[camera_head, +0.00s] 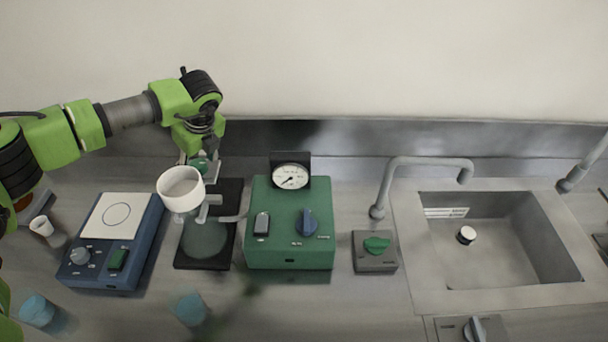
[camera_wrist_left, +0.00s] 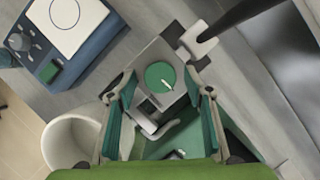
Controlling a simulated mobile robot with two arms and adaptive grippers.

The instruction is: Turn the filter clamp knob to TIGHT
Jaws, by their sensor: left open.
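The filter clamp knob (camera_wrist_left: 160,77) is a round green knob with a short white pointer line, on a grey clamp block in the wrist view. A little of the knob (camera_head: 199,166) shows in the head view, behind the white funnel (camera_head: 181,190). My left gripper (camera_wrist_left: 163,92) is open, with one finger on each side of the knob in the picture; I cannot tell whether they touch it. In the head view my left gripper (camera_head: 200,152) points down over the clamp. The glass flask (camera_head: 203,240) stands below on a black base (camera_head: 222,262). No TIGHT mark is readable. My right gripper is out of view.
A blue hotplate (camera_head: 140,262) stands left of the filter stand. A green pump box (camera_head: 290,258) with a gauge (camera_head: 291,177) stands close on the right. Farther right are a green valve knob (camera_head: 376,244), a tap (camera_head: 383,185) and a sink (camera_head: 520,225).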

